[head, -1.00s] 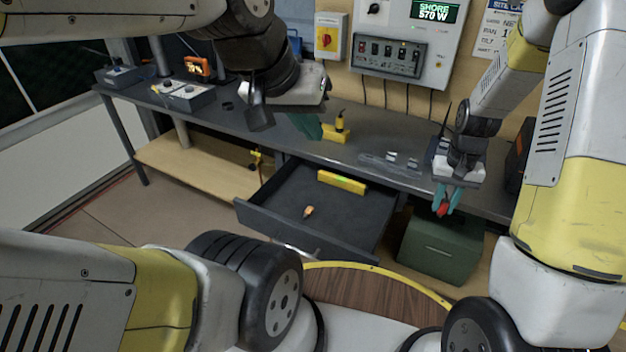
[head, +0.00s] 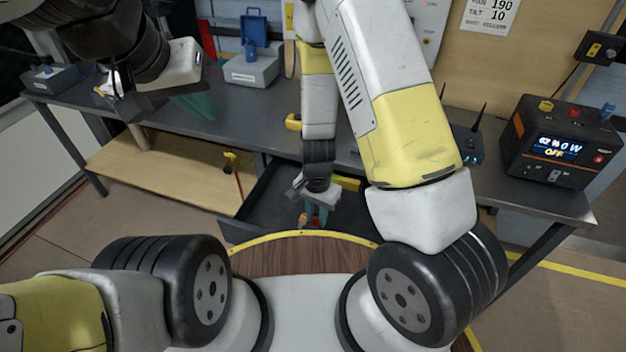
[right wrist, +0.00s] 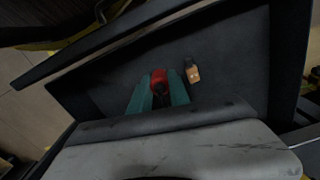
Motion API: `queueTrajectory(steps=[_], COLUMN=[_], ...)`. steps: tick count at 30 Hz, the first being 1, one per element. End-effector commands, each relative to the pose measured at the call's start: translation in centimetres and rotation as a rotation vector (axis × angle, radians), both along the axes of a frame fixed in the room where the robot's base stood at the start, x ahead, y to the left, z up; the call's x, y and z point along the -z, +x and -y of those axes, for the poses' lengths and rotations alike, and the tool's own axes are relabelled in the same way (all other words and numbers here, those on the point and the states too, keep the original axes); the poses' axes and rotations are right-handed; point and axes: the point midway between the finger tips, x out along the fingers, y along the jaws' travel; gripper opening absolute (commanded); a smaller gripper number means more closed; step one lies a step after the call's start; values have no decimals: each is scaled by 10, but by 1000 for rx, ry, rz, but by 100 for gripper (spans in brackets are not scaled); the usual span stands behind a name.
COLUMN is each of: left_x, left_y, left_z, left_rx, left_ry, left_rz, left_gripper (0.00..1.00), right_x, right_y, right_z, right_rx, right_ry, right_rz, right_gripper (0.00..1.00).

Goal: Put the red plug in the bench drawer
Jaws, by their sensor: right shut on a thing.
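The red plug (right wrist: 159,78) is held between the green fingers of my right gripper (right wrist: 160,95) in the right wrist view. In the head view my right gripper (head: 313,214) hangs over the open bench drawer (head: 262,192), and the plug is mostly hidden there. The dark drawer floor (right wrist: 225,50) lies behind the plug in the wrist view; I cannot tell whether the plug touches it. My left gripper (head: 198,104) is at the upper left above the bench; its green fingers show, but their gap is unclear.
A small orange-tan object (right wrist: 193,74) lies in the drawer beside the plug. A yellow item (head: 347,183) is also in the drawer, partly hidden by my arm. A power station (head: 560,145) stands at the bench's right end. A blue-grey box (head: 251,68) stands at the back.

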Motion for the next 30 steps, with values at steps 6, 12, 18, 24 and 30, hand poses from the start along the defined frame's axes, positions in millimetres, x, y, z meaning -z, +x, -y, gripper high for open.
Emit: queueTrajectory(steps=[6,12,18,24,30], left_x=[0,0,0,0,0], left_y=[0,0,0,0,0], left_z=[0,0,0,0,0], left_rx=[0,0,0,0,0], left_ry=[0,0,0,0,0], left_rz=[0,0,0,0,0], left_gripper=[0,0,0,0,0], right_x=[8,13,17,18,36], right_y=[14,41,62,70,73], right_z=[-36,-83,-120,-133,-139], right_rx=[23,21,23,26,28], right_ry=[2,2,1,2,-1], right_rz=[5,5,3,1,-2], right_gripper=[0,0,0,0,0])
